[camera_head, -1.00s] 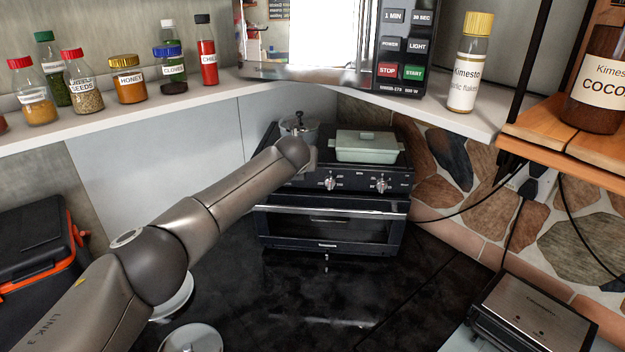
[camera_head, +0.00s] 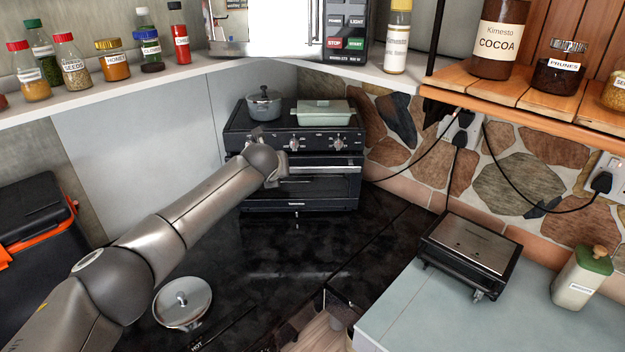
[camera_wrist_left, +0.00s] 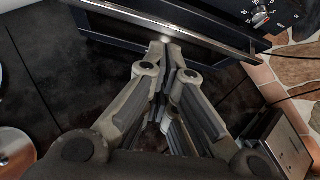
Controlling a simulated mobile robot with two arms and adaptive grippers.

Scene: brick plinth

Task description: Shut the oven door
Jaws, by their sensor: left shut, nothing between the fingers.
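The black oven (camera_head: 325,143) stands on the dark counter in the corner. Its door (camera_head: 320,188) has a glass window and a bright handle bar (camera_head: 335,171). The door looks near upright, but I cannot tell whether it is fully shut. My left gripper (camera_head: 277,178) is at the left part of the door front, partly hidden behind its own wrist. In the left wrist view my shut, empty fingers (camera_wrist_left: 166,45) point at the handle bar (camera_wrist_left: 215,38), at or very near it; contact is unclear. My right gripper is out of view.
A grey pot (camera_head: 264,105) and a pale green lidded dish (camera_head: 324,114) sit on top of the oven. A microwave (camera_head: 345,25) is on the shelf above. A pot lid (camera_head: 183,301) lies on the counter, and a grill (camera_head: 470,250) stands at right.

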